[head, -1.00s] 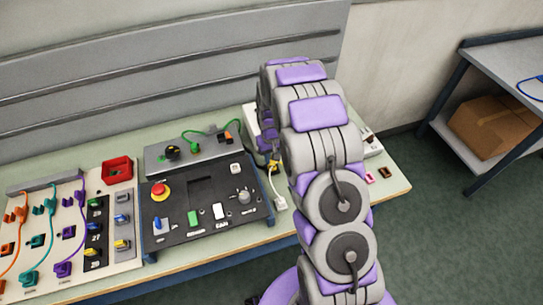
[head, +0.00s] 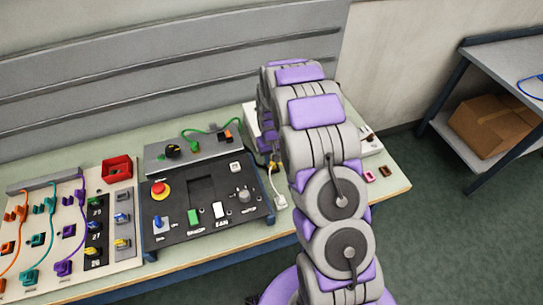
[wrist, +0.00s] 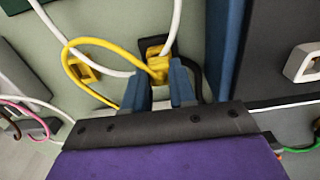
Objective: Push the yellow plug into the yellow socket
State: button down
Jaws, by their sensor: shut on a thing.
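In the wrist view my gripper (wrist: 159,74) has its two dark blue-grey fingers closed on the yellow plug (wrist: 158,65), whose yellow cable loops off to the left. A second yellow frame with an opening (wrist: 84,70) is to the left, partly behind the cable. In the head view a small yellow patch (head: 273,164) shows beside my arm, which hides the gripper.
White cables (wrist: 174,25) cross near the plug. A dark panel with a white handle (wrist: 302,62) stands to the right in the wrist view. The black control panel (head: 205,228) lies left of my arm in the head view.

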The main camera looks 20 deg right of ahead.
jog(key=shift+f, duration=0.25)
jog(key=shift+c, duration=1.8)
grip_release()
jog(key=shift+r+p, duration=1.05)
jog(key=shift+r, duration=3.2)
